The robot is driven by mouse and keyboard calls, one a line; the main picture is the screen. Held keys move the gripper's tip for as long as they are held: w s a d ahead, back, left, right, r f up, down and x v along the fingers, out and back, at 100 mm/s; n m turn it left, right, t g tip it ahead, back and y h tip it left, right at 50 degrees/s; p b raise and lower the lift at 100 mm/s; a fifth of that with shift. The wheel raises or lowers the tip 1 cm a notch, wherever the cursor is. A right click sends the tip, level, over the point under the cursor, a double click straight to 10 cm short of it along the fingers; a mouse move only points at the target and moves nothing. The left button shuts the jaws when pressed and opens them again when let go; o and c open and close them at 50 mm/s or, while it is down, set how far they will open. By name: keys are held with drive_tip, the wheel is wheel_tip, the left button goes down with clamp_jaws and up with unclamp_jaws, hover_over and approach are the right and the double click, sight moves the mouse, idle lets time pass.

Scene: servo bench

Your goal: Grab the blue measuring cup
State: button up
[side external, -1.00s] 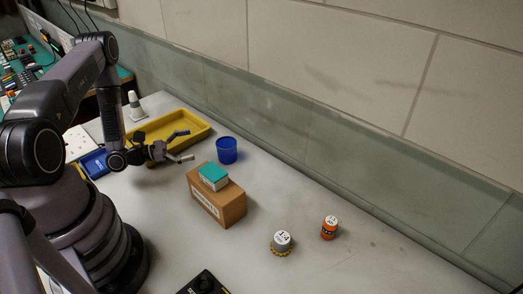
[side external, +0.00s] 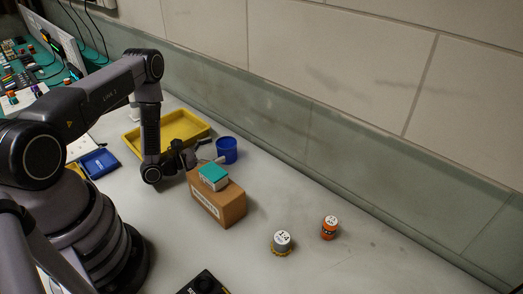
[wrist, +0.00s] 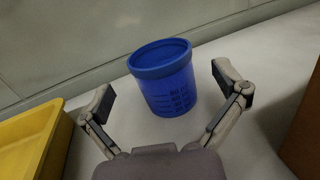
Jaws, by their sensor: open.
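The blue measuring cup (side external: 227,150) stands upright on the bench, between the yellow tray and the cardboard box. In the wrist view the cup (wrist: 167,82) shows its open rim and dark measuring marks, ahead of and between my fingers. My gripper (wrist: 164,86) is open and empty, one finger on each side of the cup's line, with gaps visible on both sides. In the side view my gripper (side external: 207,151) is low, just left of the cup. Whether a fingertip touches the cup cannot be told there.
A yellow tray (side external: 130,143) lies behind and left of my gripper. A cardboard box (side external: 220,206) with a teal-topped small box (side external: 213,176) stands close in front. The wall runs behind.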

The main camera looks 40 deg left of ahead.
sight(235, 142)
drive_tip(key=x, duration=0.3)
drive_tip(key=shift+w+d+r, duration=0.15)
drive_tip(key=shift+w, duration=0.2)
drive_tip(key=c, duration=1.2)
drive_tip(key=shift+c, duration=0.2)
